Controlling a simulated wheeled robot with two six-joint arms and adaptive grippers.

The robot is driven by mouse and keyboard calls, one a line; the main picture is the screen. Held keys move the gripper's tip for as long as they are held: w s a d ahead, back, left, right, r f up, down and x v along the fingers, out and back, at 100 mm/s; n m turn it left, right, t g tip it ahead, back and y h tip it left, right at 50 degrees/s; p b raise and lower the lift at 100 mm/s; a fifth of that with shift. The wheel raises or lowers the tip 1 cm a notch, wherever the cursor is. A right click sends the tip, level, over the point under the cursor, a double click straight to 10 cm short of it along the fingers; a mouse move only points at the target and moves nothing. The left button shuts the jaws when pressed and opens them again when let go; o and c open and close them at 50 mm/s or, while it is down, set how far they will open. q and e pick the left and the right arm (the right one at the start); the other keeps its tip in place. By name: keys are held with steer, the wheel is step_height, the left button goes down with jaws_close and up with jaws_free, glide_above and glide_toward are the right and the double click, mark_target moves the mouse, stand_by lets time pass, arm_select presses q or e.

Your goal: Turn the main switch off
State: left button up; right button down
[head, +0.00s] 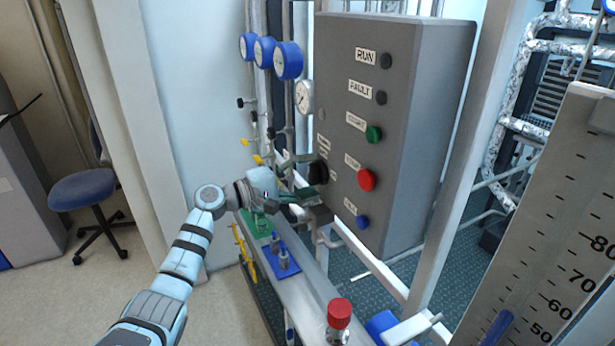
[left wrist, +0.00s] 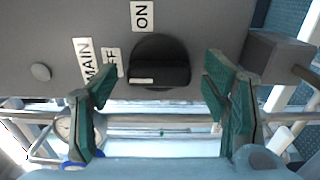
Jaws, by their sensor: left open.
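The main switch is a black rotary knob (left wrist: 160,62) on the grey control box; it also shows dark and partly covered in the head view (head: 318,171). In the left wrist view its bar lies across the picture, with a white mark at the bar's left part. An ON label (left wrist: 143,15) is above it, and MAIN (left wrist: 84,60) and a partly hidden OFF label (left wrist: 110,63) are to its left. My left gripper (left wrist: 160,84) is open, with green fingers on either side of the knob and visible gaps between. It also shows in the head view (head: 305,180).
The grey box (head: 425,120) carries RUN and FAULT lamps, a green button (head: 373,134), a red button (head: 366,180) and a blue button (head: 363,222) near the switch. Gauges (head: 288,60) and pipes stand left of it. A red-capped part (head: 339,313) is in front.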

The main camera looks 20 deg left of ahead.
arm_select(q)
steer(key=shift+s+a, duration=0.1)
steer(key=shift+s, duration=0.05)
steer(key=v, duration=1.1)
steer(key=shift+s+a, duration=0.2)
steer(key=shift+s, duration=0.15)
steer(key=shift+w, duration=0.1)
